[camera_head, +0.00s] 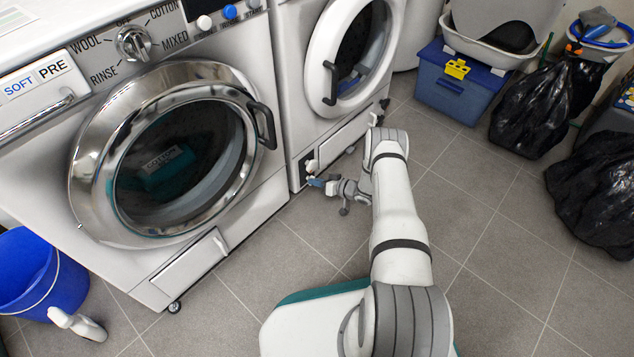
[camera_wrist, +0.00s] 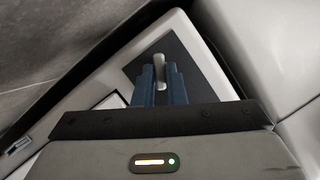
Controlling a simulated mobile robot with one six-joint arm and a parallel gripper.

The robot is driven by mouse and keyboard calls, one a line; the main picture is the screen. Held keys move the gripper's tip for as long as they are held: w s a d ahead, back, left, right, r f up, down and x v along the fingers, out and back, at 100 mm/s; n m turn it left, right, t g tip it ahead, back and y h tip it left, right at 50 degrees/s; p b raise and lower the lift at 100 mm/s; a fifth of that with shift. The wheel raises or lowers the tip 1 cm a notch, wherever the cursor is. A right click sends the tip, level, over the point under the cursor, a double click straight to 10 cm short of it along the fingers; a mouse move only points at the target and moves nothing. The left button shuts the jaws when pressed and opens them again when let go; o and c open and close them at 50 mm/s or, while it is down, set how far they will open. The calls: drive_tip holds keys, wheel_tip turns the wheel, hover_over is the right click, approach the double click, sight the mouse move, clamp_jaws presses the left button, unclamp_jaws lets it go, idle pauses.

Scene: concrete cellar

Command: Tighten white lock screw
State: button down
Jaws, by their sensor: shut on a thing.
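The white lock screw (camera_wrist: 159,68) shows in the wrist view as a pale upright bar in front of a dark plate (camera_wrist: 178,62). My gripper (camera_wrist: 160,82) has its two blue fingers shut on it, one on each side. In the head view my gripper (camera_head: 314,182) reaches the lower left front corner of the right-hand washing machine (camera_head: 292,60), low above the floor. How far the screw is turned cannot be told.
The left washing machine (camera_head: 60,150) has a chrome door and stands beside the gripper. A blue bucket (camera_head: 45,275) and a white bottle (camera_head: 78,323) are at lower left. A blue box (camera_head: 460,85) and black bags (camera_head: 530,115) lie at right. The tiled floor between is clear.

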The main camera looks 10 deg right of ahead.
drive_tip(key=shift+w+m, duration=0.1)
drive_tip(key=shift+m, duration=0.2)
drive_tip(key=c, duration=1.5)
unclamp_jaws()
drive_tip(key=p+v, duration=0.3)
drive_tip(key=v, duration=0.4)
drive_tip(key=shift+s+d+r, duration=0.1)
drive_tip(key=shift+s+d, duration=0.1)
drive_tip(key=shift+d, duration=0.15)
